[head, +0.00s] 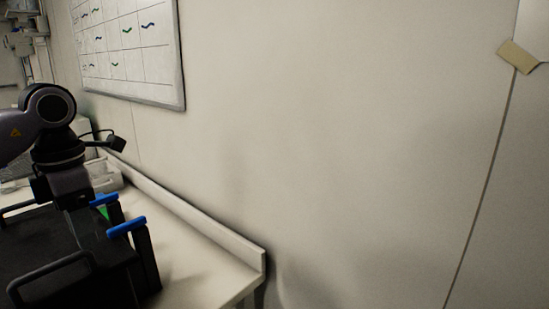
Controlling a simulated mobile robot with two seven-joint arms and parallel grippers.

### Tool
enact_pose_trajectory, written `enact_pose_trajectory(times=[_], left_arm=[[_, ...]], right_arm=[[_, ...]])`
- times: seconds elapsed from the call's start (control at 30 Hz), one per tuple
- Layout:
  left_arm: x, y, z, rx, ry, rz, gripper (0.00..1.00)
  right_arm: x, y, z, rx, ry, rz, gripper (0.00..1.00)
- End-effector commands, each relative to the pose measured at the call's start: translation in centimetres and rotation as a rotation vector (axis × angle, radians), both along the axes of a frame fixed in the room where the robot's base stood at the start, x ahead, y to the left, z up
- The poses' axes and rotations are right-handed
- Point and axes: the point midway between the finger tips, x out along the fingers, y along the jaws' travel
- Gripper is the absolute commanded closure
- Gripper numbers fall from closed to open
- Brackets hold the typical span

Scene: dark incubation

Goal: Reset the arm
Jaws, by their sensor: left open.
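My left arm comes in from the left edge in the head view. Its left gripper (72,198) points down at the lower left, over a black case. The gripper is open. Its fingertips are small and dark against the case, and I see nothing held between them. I cannot tell whether they touch the case. My right gripper is not in view.
The black case (40,245) has black handles and blue-topped posts (127,226) at its right side. A pale bench (190,262) with a raised back edge runs along the wall. A whiteboard (128,45) hangs above. The wall at centre and right is bare, except for a tape piece (518,56).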

Motion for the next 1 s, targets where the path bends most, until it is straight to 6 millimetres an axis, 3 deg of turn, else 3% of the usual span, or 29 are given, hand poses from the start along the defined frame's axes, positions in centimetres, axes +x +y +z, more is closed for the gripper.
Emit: enact_pose_trajectory(times=[0.3,0.43,0.6,0.8,1.0], left_arm=[[-1.2,-11.7,-7.5,-0.437,0.088,-0.144,0.57],[-3.0,-17.4,-9.5,-0.696,0.149,-0.150,0.57],[-5.5,-23.7,-10.1,-1.058,0.248,-0.071,0.57],[-6.8,-27.8,-9.2,-1.461,0.376,0.156,0.57],[-5.9,-28.3,-8.9,-1.800,0.503,0.522,0.57]], right_arm=[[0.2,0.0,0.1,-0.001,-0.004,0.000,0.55],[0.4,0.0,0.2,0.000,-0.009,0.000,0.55],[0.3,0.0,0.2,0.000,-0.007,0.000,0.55],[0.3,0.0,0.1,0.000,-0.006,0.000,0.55],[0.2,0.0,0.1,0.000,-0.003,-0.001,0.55]])
